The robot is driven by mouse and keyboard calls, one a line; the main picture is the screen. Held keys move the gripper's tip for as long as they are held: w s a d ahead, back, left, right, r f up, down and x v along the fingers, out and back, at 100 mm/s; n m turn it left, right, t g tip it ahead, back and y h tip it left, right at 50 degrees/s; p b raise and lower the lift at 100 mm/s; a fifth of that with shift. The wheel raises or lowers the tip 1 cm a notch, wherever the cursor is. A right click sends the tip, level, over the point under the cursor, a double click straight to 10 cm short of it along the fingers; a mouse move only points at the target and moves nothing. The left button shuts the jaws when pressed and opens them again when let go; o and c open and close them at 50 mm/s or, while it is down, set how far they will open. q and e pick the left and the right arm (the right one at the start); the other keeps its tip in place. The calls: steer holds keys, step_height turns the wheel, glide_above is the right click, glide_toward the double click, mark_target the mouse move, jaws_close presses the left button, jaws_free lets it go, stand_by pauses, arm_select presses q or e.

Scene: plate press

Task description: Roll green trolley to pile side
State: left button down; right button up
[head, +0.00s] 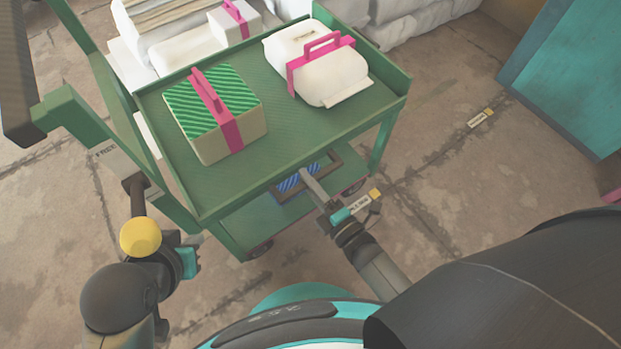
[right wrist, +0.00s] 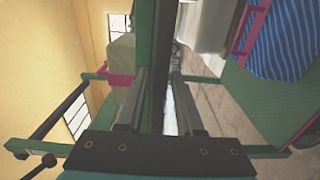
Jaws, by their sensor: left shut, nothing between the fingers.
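The green trolley (head: 280,130) stands in the head view, with a deck, a lower shelf and a grey push bar (head: 12,90) at the left. On its deck are a green-striped box (head: 192,112) with a pink strap and a white bundle (head: 318,85) with a pink handle. A lever with a yellow knob (head: 140,237) stands below a label ending in "FREE". My left gripper (head: 190,262) is shut and empty beside the knob. My right gripper (head: 312,184) is at a dark frame (head: 335,160) on the trolley's near side; its fingers flank a dark bar (right wrist: 158,60). Contact is unclear.
Pale sacks and stacked goods (head: 165,40) lie behind the trolley, with more white sacks (head: 410,20) at the back. A teal cabinet (head: 575,75) stands at the right. The stained floor (head: 450,140) between trolley and cabinet is clear apart from a small tag (head: 480,118).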

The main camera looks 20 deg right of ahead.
steer(key=shift+o, duration=0.9)
steer(key=shift+w+d, duration=0.1)
steer(key=shift+d, duration=0.1)
steer(key=shift+s+d, duration=0.1)
steer(key=shift+s, duration=0.2)
arm_select(q)
steer(key=f+g+p, duration=0.1)
steer(key=s+a+f+g+p, duration=0.1)
steer(key=f, duration=0.1)
steer(key=shift+s+a+f+y, duration=0.15)
steer(key=shift+a+y, duration=0.05)
steer(key=shift+y, duration=0.1)
arm_select(e)
steer(key=v, duration=1.4)
steer(key=shift+s, duration=0.3)
steer(key=shift+w+r, duration=0.1)
steer(key=shift+w, duration=0.05)
